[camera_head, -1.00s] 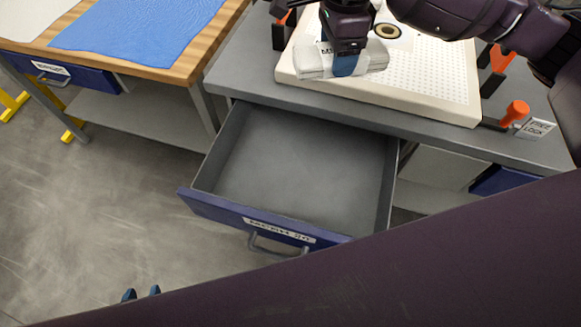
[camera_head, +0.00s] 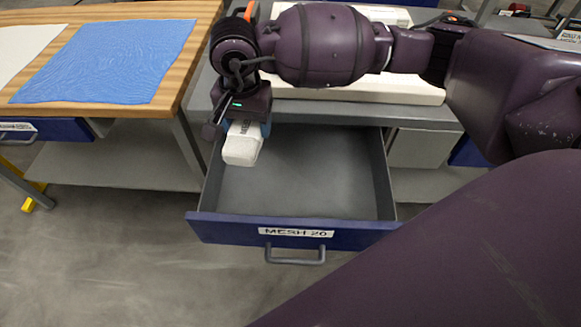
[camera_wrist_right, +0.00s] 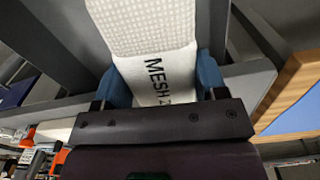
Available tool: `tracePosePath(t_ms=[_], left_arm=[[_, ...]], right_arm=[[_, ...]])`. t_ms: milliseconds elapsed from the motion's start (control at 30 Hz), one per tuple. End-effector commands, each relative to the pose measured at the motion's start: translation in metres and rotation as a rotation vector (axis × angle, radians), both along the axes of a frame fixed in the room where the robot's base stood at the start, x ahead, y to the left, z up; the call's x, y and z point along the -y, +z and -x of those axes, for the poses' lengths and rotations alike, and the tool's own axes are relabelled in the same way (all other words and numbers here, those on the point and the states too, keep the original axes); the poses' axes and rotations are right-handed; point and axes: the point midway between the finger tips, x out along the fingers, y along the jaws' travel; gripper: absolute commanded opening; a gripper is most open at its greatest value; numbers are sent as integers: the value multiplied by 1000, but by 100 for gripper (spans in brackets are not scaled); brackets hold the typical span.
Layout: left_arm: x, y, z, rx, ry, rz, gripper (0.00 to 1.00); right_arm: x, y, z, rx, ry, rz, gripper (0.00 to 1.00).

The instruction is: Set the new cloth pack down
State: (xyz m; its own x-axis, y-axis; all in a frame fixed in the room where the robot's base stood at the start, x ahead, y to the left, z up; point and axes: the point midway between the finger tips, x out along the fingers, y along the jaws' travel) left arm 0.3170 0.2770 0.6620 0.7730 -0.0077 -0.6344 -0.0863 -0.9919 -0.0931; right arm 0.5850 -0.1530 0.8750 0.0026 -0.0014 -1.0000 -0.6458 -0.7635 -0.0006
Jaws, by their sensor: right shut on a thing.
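A white cloth pack (camera_head: 242,146) is held in my right gripper (camera_head: 244,128) above the back left corner of an open drawer. The drawer (camera_head: 305,190) has a blue front labelled MESH 20, and its grey floor looks empty. In the right wrist view the pack (camera_wrist_right: 155,35) has a woven texture and part of a "MESH 2" print. The blue fingers of the right gripper (camera_wrist_right: 162,85) press on both its sides. The pack appears apart from the drawer floor; the exact gap is hard to tell. My left gripper is not in view.
The grey bench (camera_head: 425,116) stands over the drawer, with a pale press plate (camera_head: 420,93) mostly behind my right arm. A wooden table (camera_head: 165,95) with a blue cloth (camera_head: 105,62) stands at left. The drawer's middle and right are clear.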

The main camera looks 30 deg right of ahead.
Motion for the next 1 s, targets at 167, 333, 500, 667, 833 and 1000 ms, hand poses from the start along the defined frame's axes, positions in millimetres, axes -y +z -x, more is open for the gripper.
tracePosePath(t_ms=[167,333,500,667,833,1000], left_arm=[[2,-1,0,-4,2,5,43],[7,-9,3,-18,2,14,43],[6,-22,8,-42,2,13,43],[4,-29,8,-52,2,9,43],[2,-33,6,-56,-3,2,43],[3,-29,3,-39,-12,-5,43]], right_arm=[[-1,-1,-1,-2,91,1,40],[-1,-23,0,-9,111,1,40],[-1,-63,0,-13,108,1,40],[-1,-97,1,-12,109,1,40],[0,-129,1,-11,107,1,40],[-1,-143,0,-4,108,1,40]])
